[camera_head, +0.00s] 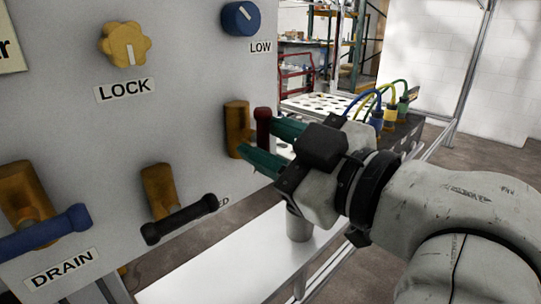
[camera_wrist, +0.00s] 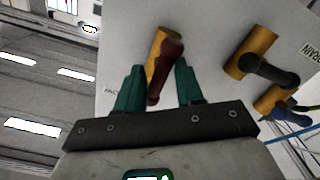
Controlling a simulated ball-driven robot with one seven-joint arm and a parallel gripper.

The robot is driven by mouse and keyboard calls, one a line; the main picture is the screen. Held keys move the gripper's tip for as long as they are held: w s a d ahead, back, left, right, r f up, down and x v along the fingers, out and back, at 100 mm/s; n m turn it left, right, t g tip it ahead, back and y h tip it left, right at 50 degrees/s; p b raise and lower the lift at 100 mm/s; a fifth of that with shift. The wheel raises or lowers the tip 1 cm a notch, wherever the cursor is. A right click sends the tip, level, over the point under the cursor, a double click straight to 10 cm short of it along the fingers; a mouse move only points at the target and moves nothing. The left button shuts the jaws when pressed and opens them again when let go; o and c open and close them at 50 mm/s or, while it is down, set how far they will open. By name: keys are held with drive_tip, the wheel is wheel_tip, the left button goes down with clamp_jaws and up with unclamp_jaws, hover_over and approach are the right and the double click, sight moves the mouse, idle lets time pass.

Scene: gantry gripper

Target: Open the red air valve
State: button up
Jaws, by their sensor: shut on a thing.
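The red air valve has a dark red handle (camera_head: 263,128) on a brass body (camera_head: 237,128) at the right part of the grey panel. In the head view the handle stands roughly upright, partly hidden by my gripper. In the wrist view the red handle (camera_wrist: 166,68) lies between my green fingers, in front of its brass body (camera_wrist: 154,48). My gripper (camera_head: 278,146) reaches in from the right with its fingers around the handle. It also shows in the wrist view (camera_wrist: 157,88), shut on the red handle.
On the panel (camera_head: 190,75) left of the red valve are a black-handled valve (camera_head: 180,218) and a blue-handled valve (camera_head: 45,232) above a DRAIN label. A yellow LOCK knob (camera_head: 124,45) and a blue knob (camera_head: 241,18) sit higher. A pale table (camera_head: 215,270) lies below.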

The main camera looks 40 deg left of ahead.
drive_tip(key=shift+o, duration=0.3)
drive_tip(key=shift+w+n, duration=0.1)
drive_tip(key=shift+n, duration=0.3)
drive_tip(key=o, duration=0.9)
drive_tip(key=shift+d, duration=0.1)
drive_tip(key=s+d, duration=0.1)
drive_tip(key=d, duration=0.9)
drive_tip(key=shift+d, duration=0.35)
